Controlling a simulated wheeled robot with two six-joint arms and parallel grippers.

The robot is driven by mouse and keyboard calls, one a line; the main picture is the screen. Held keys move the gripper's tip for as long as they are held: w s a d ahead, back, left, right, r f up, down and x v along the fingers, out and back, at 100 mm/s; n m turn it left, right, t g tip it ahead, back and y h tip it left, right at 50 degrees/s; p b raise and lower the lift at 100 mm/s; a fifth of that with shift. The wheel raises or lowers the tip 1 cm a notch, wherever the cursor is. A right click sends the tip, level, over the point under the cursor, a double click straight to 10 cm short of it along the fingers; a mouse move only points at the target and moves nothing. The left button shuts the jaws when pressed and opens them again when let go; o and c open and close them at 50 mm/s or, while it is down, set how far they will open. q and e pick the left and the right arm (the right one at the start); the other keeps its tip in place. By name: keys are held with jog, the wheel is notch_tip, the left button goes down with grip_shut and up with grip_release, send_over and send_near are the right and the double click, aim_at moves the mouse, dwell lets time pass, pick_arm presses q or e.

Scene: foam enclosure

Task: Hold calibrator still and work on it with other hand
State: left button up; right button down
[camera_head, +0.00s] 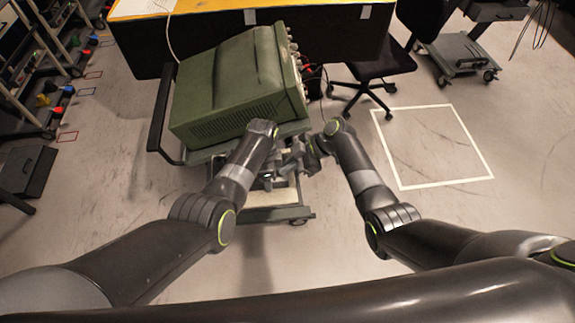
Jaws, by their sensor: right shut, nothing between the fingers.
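A large green box-shaped instrument (232,90), which I take to be the calibrator, sits on a cart (290,212). Its side panel with knobs and cables faces right. My two arms reach forward to the near side of the cart, just below the instrument's near edge. My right gripper (300,160) is shut and empty, close to my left gripper (270,174). The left fingers are small, dark and partly hidden by my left wrist, so their opening and any contact cannot be made out.
A black table with a yellow top (205,6) stands behind the cart. A black office chair (372,66) is at its right. A white square (430,146) marks free floor at right. Shelving (30,75) stands at far left, and a small wheeled trolley (460,52) at back right.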

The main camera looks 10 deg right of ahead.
pick_arm(q)
jog(key=shift+r, duration=0.1)
pick_arm(e)
jog(key=shift+s+d+f, duration=0.1)
jog(key=shift+f, duration=0.5)
pick_arm(q)
jog(key=shift+s+d, duration=0.15)
jog(key=shift+d, duration=0.05)
pick_arm(e)
jog(key=shift+s+d+f, duration=0.1)
jog(key=shift+s+f, duration=0.1)
jog(key=shift+f, duration=0.1)
pick_arm(q)
jog(key=shift+a, duration=0.1)
pick_arm(e)
jog(key=shift+w+d+r, duration=0.15)
jog(key=shift+d+r, duration=0.15)
jog(key=shift+r, duration=0.1)
pick_arm(q)
jog(key=shift+a, duration=0.15)
pick_arm(e)
jog(key=r+v, duration=0.1)
jog(key=v, duration=0.6)
jog(key=shift+a+r, duration=0.15)
jog(key=shift+r, duration=0.05)
pick_arm(q)
jog(key=shift+f, duration=0.2)
pick_arm(e)
jog(key=shift+w, duration=0.1)
